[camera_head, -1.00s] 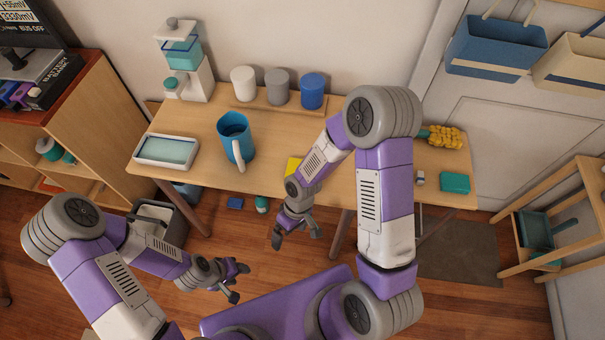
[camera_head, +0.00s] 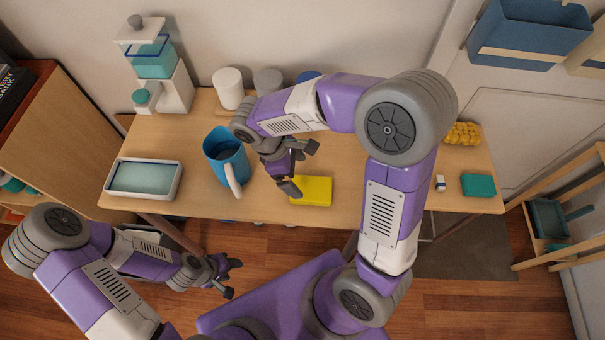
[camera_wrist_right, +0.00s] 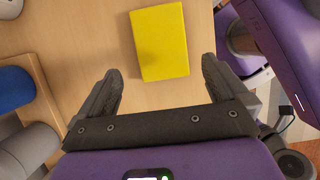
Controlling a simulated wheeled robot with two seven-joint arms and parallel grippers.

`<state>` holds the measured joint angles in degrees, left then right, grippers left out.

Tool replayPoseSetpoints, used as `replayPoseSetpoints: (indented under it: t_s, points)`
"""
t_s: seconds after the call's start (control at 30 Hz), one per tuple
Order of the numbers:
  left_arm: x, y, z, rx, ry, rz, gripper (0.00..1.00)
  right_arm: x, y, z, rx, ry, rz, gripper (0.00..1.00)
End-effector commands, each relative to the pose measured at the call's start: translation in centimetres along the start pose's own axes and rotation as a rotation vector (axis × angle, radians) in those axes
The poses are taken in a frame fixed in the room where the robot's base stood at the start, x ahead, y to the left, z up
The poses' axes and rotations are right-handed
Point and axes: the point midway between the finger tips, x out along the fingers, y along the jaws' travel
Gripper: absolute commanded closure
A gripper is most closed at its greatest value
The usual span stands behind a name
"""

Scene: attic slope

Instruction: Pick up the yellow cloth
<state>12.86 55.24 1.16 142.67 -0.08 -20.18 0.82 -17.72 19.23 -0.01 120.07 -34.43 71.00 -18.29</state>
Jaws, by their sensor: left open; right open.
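The yellow cloth (camera_head: 312,191) lies flat on the wooden table near its front edge, a folded rectangular block. In the right wrist view the yellow cloth (camera_wrist_right: 160,42) is whole and lies ahead of the fingertips. My right gripper (camera_head: 298,168) is open and empty above the table, just behind and left of the cloth, apart from it. Its two fingers also show in the right wrist view (camera_wrist_right: 160,75), spread wide. My left gripper (camera_head: 228,278) is open and empty, low in front of the table's front edge.
A blue mug (camera_head: 226,158) stands left of my right gripper. Left of it are a white-rimmed tray (camera_head: 112,190) and a dispenser (camera_head: 155,65). Cups (camera_head: 229,88) stand behind. A teal block (camera_head: 478,185) and a yellow knobbly item (camera_head: 462,133) are at right.

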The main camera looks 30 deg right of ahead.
Motion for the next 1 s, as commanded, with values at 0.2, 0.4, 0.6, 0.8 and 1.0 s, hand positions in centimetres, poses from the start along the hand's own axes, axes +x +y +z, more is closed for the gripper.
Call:
replayPoseSetpoints:
  t_s: [0.2,0.4,0.6,0.8,1.0]
  points:
    - [1.1,-0.4,0.0,-0.001,-0.002,0.0,0.5,2.4,0.0,-0.1,0.001,-0.001,-0.003,0.0]
    - [2.5,-1.0,0.0,-0.001,-0.002,0.0,0.5,5.0,0.2,-0.2,0.002,-0.002,-0.004,0.0]
    - [3.5,-1.3,-0.1,-0.001,-0.001,0.0,0.5,7.3,0.3,-0.2,0.001,0.0,-0.003,0.0]
    - [3.3,-1.3,-0.1,-0.001,-0.001,0.0,0.5,7.1,0.3,-0.1,0.001,0.0,-0.002,0.0]
    - [3.3,-1.3,-0.1,-0.001,-0.001,0.0,0.5,7.1,0.3,-0.1,0.001,0.0,-0.002,0.29]
